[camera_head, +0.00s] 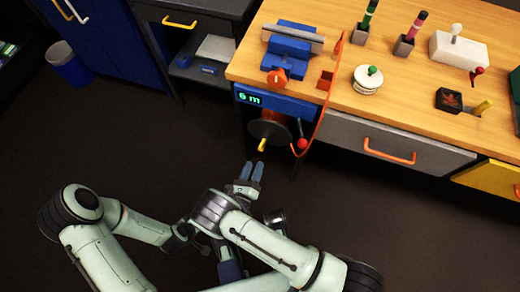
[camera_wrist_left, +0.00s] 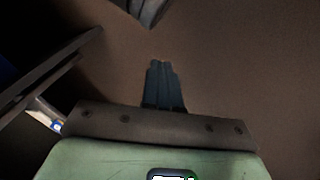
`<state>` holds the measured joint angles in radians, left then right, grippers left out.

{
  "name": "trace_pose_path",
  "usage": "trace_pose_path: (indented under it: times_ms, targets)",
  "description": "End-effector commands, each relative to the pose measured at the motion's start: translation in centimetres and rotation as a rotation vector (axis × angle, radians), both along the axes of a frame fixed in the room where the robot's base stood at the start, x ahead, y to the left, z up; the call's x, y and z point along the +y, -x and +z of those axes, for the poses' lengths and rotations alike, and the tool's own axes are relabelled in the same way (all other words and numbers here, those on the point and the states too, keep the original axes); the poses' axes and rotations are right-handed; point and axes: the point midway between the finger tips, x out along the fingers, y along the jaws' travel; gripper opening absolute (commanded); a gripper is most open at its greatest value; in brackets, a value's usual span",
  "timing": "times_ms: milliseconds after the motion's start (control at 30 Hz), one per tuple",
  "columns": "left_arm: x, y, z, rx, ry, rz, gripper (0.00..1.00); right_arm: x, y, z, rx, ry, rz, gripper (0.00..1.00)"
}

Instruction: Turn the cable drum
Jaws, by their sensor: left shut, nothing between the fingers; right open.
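The cable drum (camera_head: 270,131) is mounted under the table's front left corner, with a dark disc facing out and an orange part behind it. A yellow crank handle (camera_head: 262,145) sticks out from the disc. A blue panel above it has a green display (camera_head: 250,98) reading "6 m". My right gripper (camera_head: 250,172) is open and empty, just below the handle and apart from it.
A red-knobbed lever (camera_head: 302,144) and an orange band (camera_head: 322,110) are right of the drum. The wooden tabletop (camera_head: 310,97) holds a blue vise (camera_head: 290,45), an orange knob (camera_head: 278,78) and several controls. A grey drawer (camera_head: 350,140) lies right. The floor in front is clear.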

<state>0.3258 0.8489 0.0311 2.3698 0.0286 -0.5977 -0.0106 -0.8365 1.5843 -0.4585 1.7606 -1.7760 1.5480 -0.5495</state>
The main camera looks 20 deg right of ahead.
Motion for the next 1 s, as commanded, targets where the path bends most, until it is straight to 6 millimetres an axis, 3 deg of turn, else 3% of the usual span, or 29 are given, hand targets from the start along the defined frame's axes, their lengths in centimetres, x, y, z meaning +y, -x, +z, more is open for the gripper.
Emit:
trace_pose_path:
  times_ms: [200, 400, 800, 833, 967, 1000]
  targets:
    - [0.2, 1.5, -1.6, 0.049, 0.002, 0.003, 0.0, -2.7, -3.8, -0.2, 0.0, -0.002, -0.005, 0.48]
    - [0.4, 2.4, -2.4, 0.082, 0.004, 0.004, 0.0, -4.1, -6.0, -0.1, 0.001, -0.003, -0.003, 0.48]
    - [0.4, 2.8, -2.6, 0.094, 0.005, 0.005, 0.0, -4.6, -6.7, 0.0, 0.001, -0.002, -0.003, 0.48]
    - [0.4, 2.7, -2.6, 0.094, 0.005, 0.005, 0.0, -4.6, -6.7, 0.0, 0.001, -0.002, -0.003, 0.45]
    - [0.4, 2.7, -2.6, 0.093, 0.005, 0.005, 0.0, -4.6, -6.7, 0.0, 0.001, -0.002, -0.003, 0.03]
    - [0.4, 2.7, -2.6, 0.093, 0.005, 0.005, 0.0, -4.6, -6.7, 0.0, 0.001, -0.002, -0.003, 0.0]
